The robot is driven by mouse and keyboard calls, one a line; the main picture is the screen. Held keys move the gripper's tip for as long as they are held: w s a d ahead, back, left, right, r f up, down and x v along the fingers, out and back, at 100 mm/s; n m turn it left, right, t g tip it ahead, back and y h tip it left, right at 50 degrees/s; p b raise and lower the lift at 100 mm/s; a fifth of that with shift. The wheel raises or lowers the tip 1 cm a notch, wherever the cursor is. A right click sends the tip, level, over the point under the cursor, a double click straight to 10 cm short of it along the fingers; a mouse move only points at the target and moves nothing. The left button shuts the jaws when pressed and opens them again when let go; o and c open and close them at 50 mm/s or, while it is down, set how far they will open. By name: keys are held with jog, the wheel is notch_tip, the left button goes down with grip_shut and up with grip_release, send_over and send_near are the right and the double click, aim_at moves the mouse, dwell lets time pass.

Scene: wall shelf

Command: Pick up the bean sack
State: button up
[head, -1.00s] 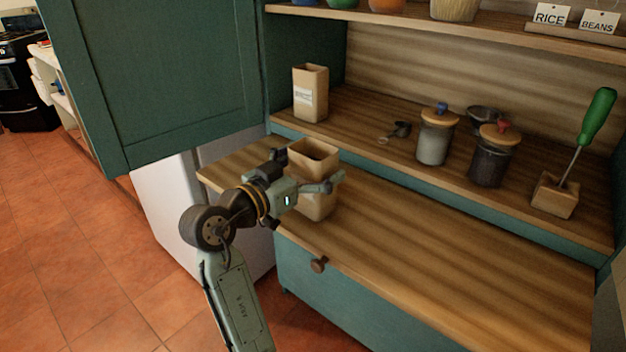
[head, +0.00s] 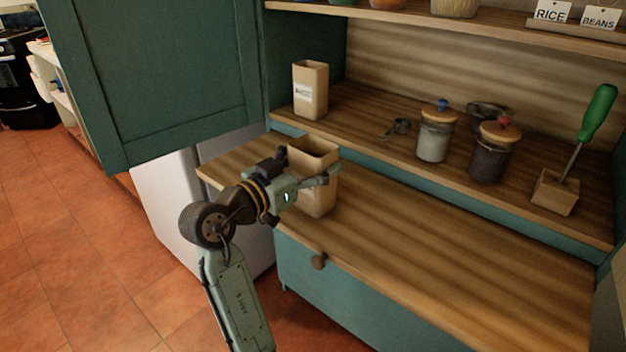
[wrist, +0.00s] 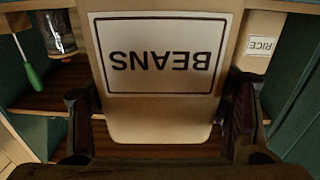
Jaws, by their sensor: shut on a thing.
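The bean sack (head: 316,157) is a tan, open-topped paper sack at the left end of the lower wooden counter. In the wrist view its label (wrist: 163,55) reads BEANS upside down, and the sack (wrist: 160,124) stands between my two fingers. My gripper (head: 308,183) is shut on the sack, one finger on each side. The gripper and arm hide part of the sack in the head view. I cannot tell whether its base touches the counter.
A rice sack (head: 311,90) stands behind on the raised shelf. Two lidded jars (head: 435,138) (head: 492,155), a dark scoop (head: 400,126) and a green-handled tool in a wooden block (head: 554,194) are to the right. A green cabinet door (head: 155,75) hangs open at left. The counter's right part is clear.

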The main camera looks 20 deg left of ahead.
jog(key=shift+c, duration=1.1)
jog(key=shift+r, duration=0.1)
